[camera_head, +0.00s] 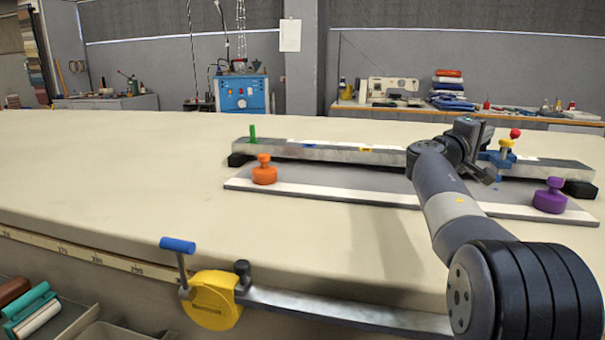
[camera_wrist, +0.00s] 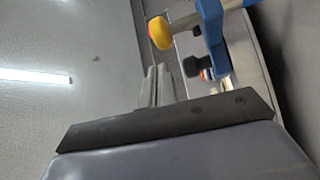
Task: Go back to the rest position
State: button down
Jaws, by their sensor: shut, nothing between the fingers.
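My arm reaches out over the long cloth table (camera_head: 130,185) from the lower right in the head view. My gripper (camera_head: 490,177) is small there, near the blue clamp-like piece (camera_head: 497,157) with a yellow knob (camera_head: 506,144) on the metal rail. In the wrist view the two fingers of my gripper (camera_wrist: 157,86) are together with nothing between them. The blue piece (camera_wrist: 215,30) and its yellow knob (camera_wrist: 160,33) show beyond the fingertips, upper right. I cannot tell the exact gap between gripper and blue piece.
A metal rail (camera_head: 330,153) lies across the table behind a grey plate (camera_head: 330,183). An orange knob (camera_head: 264,170) and a purple knob (camera_head: 550,195) stand on the plate. A yellow tool (camera_head: 212,300) with a blue handle sits at the front edge. The table's left is clear.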

jog(key=shift+v, duration=2.1)
jog(key=shift+s+r, duration=0.1)
